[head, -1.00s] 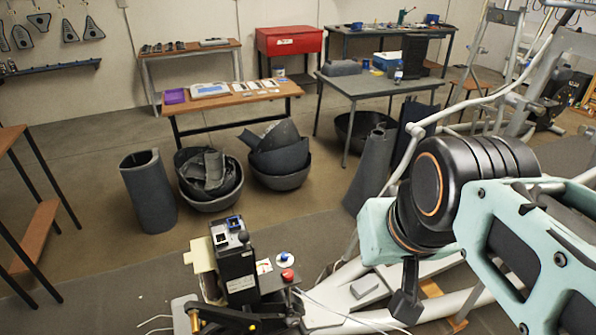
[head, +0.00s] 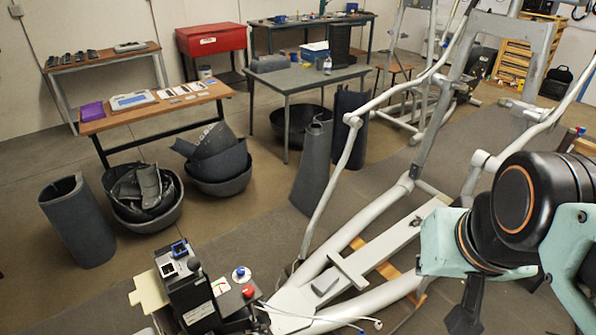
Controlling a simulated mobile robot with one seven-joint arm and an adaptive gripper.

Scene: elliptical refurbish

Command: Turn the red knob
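The red knob (head: 248,291) is small and round. My arm comes in from the right edge, and the dark end piece that seems to be my gripper (head: 466,308) hangs at the lower right. It is well to the right of the red knob and apart from it. Its fingers are not clear, so its opening cannot be told.
A grey elliptical frame (head: 345,235) with long rails lies between my arm and the control unit. Thin white cables (head: 330,318) run across its front. Dark bins (head: 145,210) and a rolled grey sheet (head: 75,220) stand behind left. Bare floor (head: 235,230) shows between them.

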